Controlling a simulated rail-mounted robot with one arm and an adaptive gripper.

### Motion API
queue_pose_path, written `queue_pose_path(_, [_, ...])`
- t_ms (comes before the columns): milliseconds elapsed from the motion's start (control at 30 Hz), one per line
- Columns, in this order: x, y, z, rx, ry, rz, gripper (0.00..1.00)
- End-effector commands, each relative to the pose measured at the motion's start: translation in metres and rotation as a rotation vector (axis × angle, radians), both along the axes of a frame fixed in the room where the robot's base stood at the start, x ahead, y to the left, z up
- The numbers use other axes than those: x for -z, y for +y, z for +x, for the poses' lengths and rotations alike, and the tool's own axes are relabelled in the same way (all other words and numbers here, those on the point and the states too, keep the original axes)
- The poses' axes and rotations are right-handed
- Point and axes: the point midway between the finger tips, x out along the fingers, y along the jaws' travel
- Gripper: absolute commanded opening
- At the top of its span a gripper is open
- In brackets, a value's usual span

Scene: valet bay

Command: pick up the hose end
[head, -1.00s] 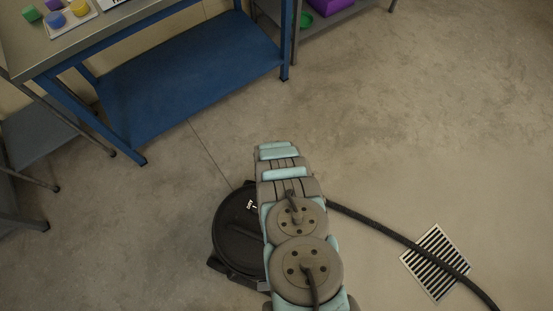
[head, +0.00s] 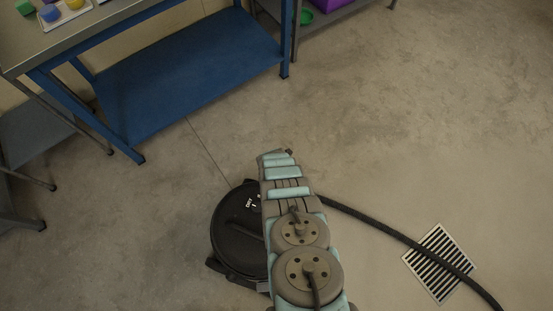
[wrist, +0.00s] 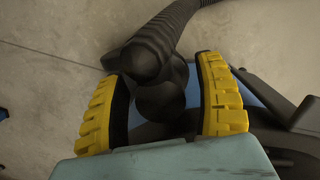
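The black ribbed hose (head: 378,227) runs over the floor from behind my arm to the lower right in the head view. In the wrist view the thick dark hose end (wrist: 150,58) lies between the two yellow fingers of my gripper (wrist: 158,68). The fingers stand apart, and gaps show between their dark pads and the rounded dark parts between them. My gripper appears open around the hose end, without a visible grip. In the head view my own arm hides the hose end and the fingers.
A round black vacuum lid (head: 237,232) sits left of my arm, close to it. A floor drain grate (head: 437,262) lies under the hose. A workbench with a blue lower shelf (head: 190,75) stands at upper left.

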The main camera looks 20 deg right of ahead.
Motion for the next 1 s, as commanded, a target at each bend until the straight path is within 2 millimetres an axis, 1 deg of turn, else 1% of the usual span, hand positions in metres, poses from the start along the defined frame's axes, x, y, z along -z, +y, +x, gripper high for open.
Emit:
queue_pose_path(33, [0.000,0.000,0.000,0.000,0.000,0.000,0.60])
queue_pose_path(67, [0.000,0.000,0.000,0.000,0.000,0.000,0.52])
queue_pose_path(100, [0.000,0.000,0.000,0.000,0.000,0.000,0.40])
queue_pose_path(167, [0.000,0.000,0.000,0.000,0.000,0.000,0.23])
queue_pose_path(200, [0.000,0.000,0.000,0.000,0.000,0.000,0.12])
queue_pose_path(233, [0.000,0.000,0.000,0.000,0.001,0.001,0.08])
queue_pose_path(700, [-0.002,0.000,-0.001,0.000,0.001,0.000,0.07])
queue_pose_path(867, [-0.011,0.000,-0.002,0.001,0.006,0.000,0.07])
queue_pose_path(1000, [-0.027,0.000,0.000,-0.001,0.002,-0.001,0.07])
